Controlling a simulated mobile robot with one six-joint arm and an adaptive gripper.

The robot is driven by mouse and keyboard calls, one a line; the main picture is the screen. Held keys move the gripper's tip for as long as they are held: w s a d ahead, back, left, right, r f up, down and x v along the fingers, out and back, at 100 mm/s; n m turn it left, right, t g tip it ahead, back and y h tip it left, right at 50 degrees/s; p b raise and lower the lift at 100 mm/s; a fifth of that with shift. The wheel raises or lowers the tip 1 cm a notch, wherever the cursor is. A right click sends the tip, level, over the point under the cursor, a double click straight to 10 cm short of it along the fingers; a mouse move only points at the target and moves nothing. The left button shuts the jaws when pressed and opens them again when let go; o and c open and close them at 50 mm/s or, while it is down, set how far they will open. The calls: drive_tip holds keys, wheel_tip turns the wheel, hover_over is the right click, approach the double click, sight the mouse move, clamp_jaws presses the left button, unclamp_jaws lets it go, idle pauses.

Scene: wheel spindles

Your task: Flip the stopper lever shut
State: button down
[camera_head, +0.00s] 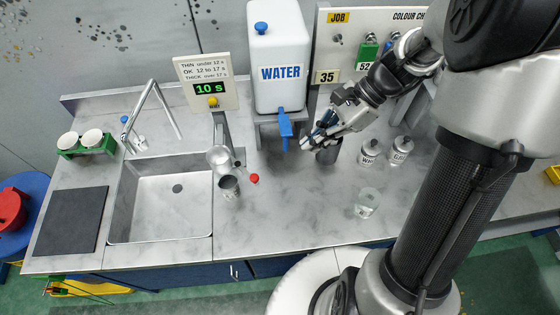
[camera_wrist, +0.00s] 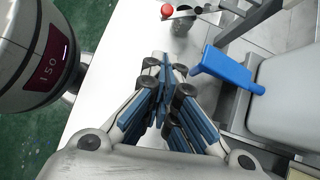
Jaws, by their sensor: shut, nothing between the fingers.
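A small red knob (camera_head: 254,178) sits beside the metal cups near the sink's right edge. In the wrist view the red knob (camera_wrist: 167,11) is on the end of a thin pale bar, which looks like the stopper lever. The bar reaches over a dark metal cup (camera_wrist: 182,26); whether it is shut is too small to tell. A silver cup (camera_head: 219,158) is on a stand, with a grey metal cup (camera_head: 229,187) below it. My gripper (camera_head: 314,134) is to the right of the knob, apart from it, shut and empty. Its closed fingers (camera_wrist: 164,66) point towards the knob.
The white water tank (camera_head: 279,60) has a blue tap handle (camera_head: 285,124) close to my gripper; the handle (camera_wrist: 228,69) is right of my fingers.

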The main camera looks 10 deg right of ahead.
drive_tip(key=a+r+b+x, duration=0.1)
drive_tip(key=b+x, duration=0.3)
drive_tip(key=x, duration=0.9)
drive_tip(key=shift+a+r, duration=0.35)
drive_tip(key=shift+a, duration=0.05)
drive_tip(key=shift+s, duration=0.2)
